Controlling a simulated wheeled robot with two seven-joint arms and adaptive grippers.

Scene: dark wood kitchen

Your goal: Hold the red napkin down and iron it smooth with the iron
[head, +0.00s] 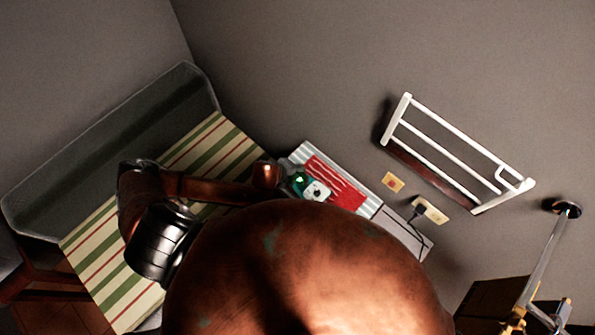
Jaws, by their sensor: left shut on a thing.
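The red napkin (336,182) lies on a small pale striped board (300,154) against the wall, with light wavy streaks across it. My left arm comes in from the left, and my left gripper (301,184) is at the napkin's left edge. It is small and dark here, and its fingers are hard to make out. It is shut on a small white and green thing (318,192) that looks like the iron, over the napkin's lower left part. The board's near side is hidden. My right gripper is not in view.
A striped bench cushion (208,160) with a grey backrest (120,160) is at left. A white rack (455,150) hangs on the wall. Below it a plug and cord (418,212) are at an outlet. A lamp-like metal pole (545,255) stands at right.

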